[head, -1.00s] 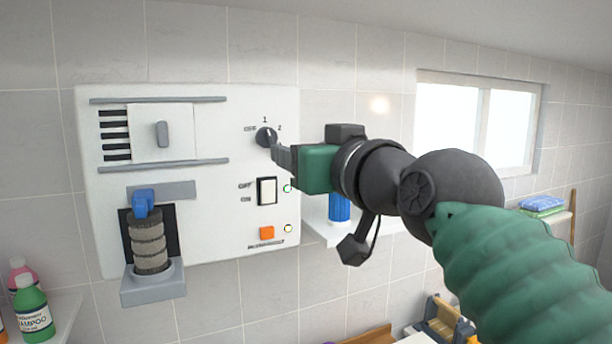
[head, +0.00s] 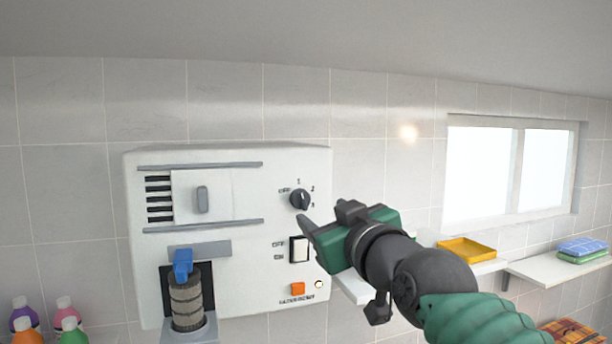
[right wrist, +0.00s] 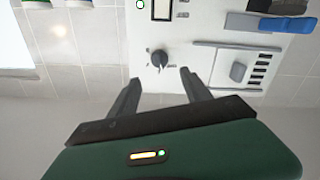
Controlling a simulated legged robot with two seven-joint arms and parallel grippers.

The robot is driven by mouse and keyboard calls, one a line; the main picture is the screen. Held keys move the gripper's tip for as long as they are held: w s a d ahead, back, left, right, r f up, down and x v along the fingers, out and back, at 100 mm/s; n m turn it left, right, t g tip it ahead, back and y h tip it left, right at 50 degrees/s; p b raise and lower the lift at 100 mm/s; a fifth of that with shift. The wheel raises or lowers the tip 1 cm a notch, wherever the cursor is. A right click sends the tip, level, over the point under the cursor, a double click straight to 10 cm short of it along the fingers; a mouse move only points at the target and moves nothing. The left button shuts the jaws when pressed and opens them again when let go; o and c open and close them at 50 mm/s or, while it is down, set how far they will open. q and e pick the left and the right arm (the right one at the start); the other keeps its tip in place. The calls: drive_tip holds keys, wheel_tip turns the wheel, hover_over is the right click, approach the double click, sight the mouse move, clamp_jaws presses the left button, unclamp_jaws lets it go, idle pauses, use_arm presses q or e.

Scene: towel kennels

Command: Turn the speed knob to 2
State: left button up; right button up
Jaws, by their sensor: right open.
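The speed knob (head: 300,199) is a small dark round dial on the white wall panel (head: 250,185). Marks for off, 1, 2 and 3 stand around it. Its pointer is too small to read surely. My right gripper (head: 322,213) is open and empty, just below and right of the knob in the head view. In the right wrist view the knob (right wrist: 159,58) shows upside down, ahead of and between the two open fingertips (right wrist: 160,76), apart from them. My left gripper is not in view.
A rocker switch (head: 299,249) and an orange button (head: 297,289) sit below the knob. A sliding plate (head: 202,198) and a blue-topped grey roll (head: 186,300) are on the left. Shelves with a yellow tray (head: 466,248) and folded towels (head: 582,249) are on the right.

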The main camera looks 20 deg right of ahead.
sight(304, 202)
drive_tip(key=w+p, duration=0.1)
drive_tip(key=w, duration=0.4)
drive_tip(key=w+p, duration=0.1)
drive_tip(key=w, duration=0.5)
drive_tip(key=shift+a+f, duration=0.15)
drive_tip(key=shift+s, duration=0.1)
drive_tip(key=shift+s, duration=0.1)
drive_tip(key=shift+c, duration=0.8)
clamp_jaws()
